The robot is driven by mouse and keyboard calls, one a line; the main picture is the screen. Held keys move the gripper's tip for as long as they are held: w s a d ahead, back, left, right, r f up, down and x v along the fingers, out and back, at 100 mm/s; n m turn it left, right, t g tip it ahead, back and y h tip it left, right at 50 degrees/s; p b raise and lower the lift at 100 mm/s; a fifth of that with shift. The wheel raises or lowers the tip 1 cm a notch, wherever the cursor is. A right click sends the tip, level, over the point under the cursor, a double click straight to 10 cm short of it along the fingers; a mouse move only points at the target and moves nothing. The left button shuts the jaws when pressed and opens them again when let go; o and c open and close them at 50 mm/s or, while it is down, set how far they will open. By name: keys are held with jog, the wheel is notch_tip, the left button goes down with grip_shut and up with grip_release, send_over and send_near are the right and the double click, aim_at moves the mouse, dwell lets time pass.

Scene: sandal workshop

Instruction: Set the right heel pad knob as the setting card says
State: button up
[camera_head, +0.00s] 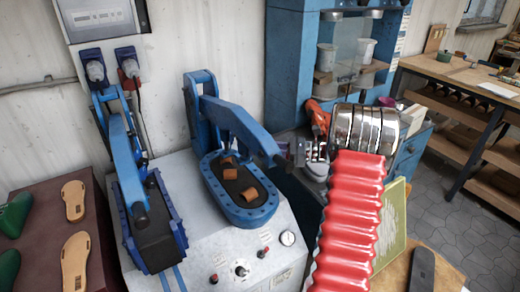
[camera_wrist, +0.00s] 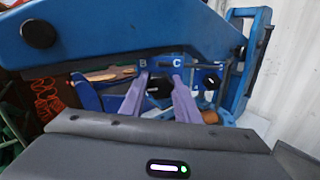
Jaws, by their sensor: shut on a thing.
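In the wrist view the two purple fingers of my gripper (camera_wrist: 161,80) are closed around a small black knob (camera_wrist: 158,89), partly hidden between them. The knob sits on a blue plate with the white letters B and C above it, and what looks like an A at the right. In the head view my gripper (camera_head: 288,152) is at the front end of the right press's blue arm (camera_head: 232,122); the knob is hidden there. I cannot make out a setting card or the pointer's exact position.
The right press's oval blue bed (camera_head: 262,213) holds brown pieces below the arm. A second blue press (camera_head: 152,240) stands to the left. The white panel has a knob (camera_head: 241,270) and a gauge (camera_head: 288,238). Another black knob (camera_wrist: 211,80) is right of my fingers.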

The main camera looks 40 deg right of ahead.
jog(key=shift+n, duration=1.7)
jog(key=o, duration=1.1)
jog(key=shift+c, duration=0.2)
jog(key=v, duration=1.3)
jog(key=shift+s+d, duration=0.25)
jog(key=shift+d, duration=0.05)
jog(key=shift+d+f, duration=0.1)
